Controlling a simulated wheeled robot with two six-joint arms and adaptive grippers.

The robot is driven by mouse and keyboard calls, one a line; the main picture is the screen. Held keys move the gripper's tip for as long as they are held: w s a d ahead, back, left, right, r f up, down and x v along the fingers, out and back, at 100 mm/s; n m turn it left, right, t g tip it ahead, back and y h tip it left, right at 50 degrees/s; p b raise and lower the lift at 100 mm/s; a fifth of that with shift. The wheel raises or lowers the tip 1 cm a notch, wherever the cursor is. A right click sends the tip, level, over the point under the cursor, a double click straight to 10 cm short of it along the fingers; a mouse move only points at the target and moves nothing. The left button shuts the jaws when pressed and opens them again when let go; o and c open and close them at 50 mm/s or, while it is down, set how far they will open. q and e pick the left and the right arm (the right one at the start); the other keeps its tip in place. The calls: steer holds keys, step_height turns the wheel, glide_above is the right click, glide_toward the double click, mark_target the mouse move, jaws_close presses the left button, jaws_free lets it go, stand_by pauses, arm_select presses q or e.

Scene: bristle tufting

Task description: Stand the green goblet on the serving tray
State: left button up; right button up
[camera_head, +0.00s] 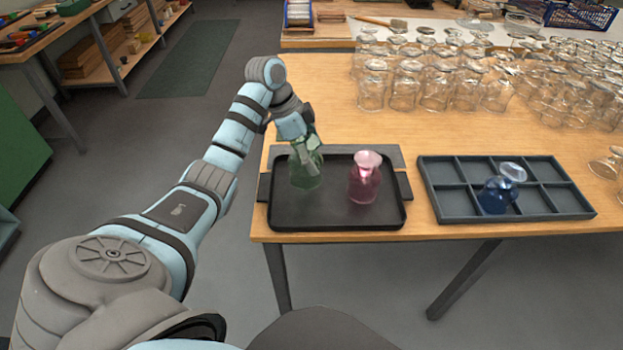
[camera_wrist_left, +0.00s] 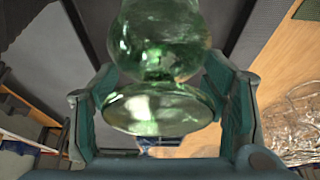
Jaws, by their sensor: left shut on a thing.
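The green goblet (camera_head: 305,172) is at the left half of the black serving tray (camera_head: 330,222). My left gripper (camera_head: 307,148) reaches down to its upper part from behind. In the left wrist view the green goblet (camera_wrist_left: 160,45) sits between the two fingers of my left gripper (camera_wrist_left: 160,108), which is shut on it. The goblet looks roughly upright. Its lower end is over or on the tray; I cannot tell whether it touches. A pink goblet (camera_head: 364,182) stands on the right half of the tray, apart from the green one. My right gripper is not in view.
A grey divided tray (camera_head: 447,200) to the right holds a blue goblet (camera_head: 495,195). Many clear glasses (camera_head: 435,90) crowd the table (camera_head: 325,95) at the back right. The front table edge lies close below the serving tray.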

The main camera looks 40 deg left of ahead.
arm_select(q)
step_height(320, 180, down, 5)
steer(key=shift+s+d+f+b, duration=0.1)
steer(key=shift+b, duration=0.3)
steer(key=o, duration=1.4)
steer(key=p+v, duration=0.2)
steer(key=v, duration=1)
